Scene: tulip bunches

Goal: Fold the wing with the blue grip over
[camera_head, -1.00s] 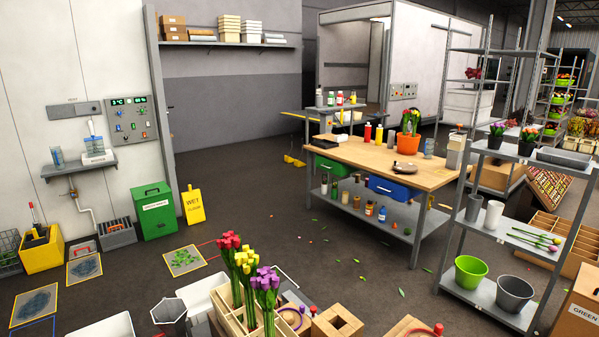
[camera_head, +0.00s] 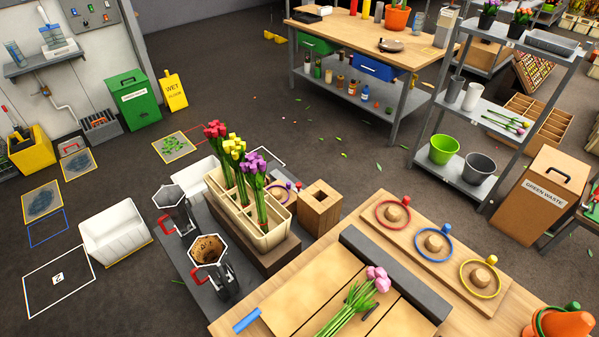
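A wooden folding board with flat panels lies on the table at the bottom of the head view. A blue grip (camera_head: 247,320) sits at the near left edge of its left panel, the wing (camera_head: 308,296). That wing looks flat and unfolded. A bunch of pink tulips (camera_head: 377,279) with green stems lies over the middle of the board, with its heads toward a dark grey bar (camera_head: 395,274) along the far edge. The board's near part is cut off by the frame. Neither of my grippers is in view.
A wooden holder (camera_head: 434,243) with red, blue and yellow rings on knobs lies behind the board. A crate (camera_head: 262,237) with red, yellow and purple tulips stands at the left, near two dark containers with red handles (camera_head: 212,262).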

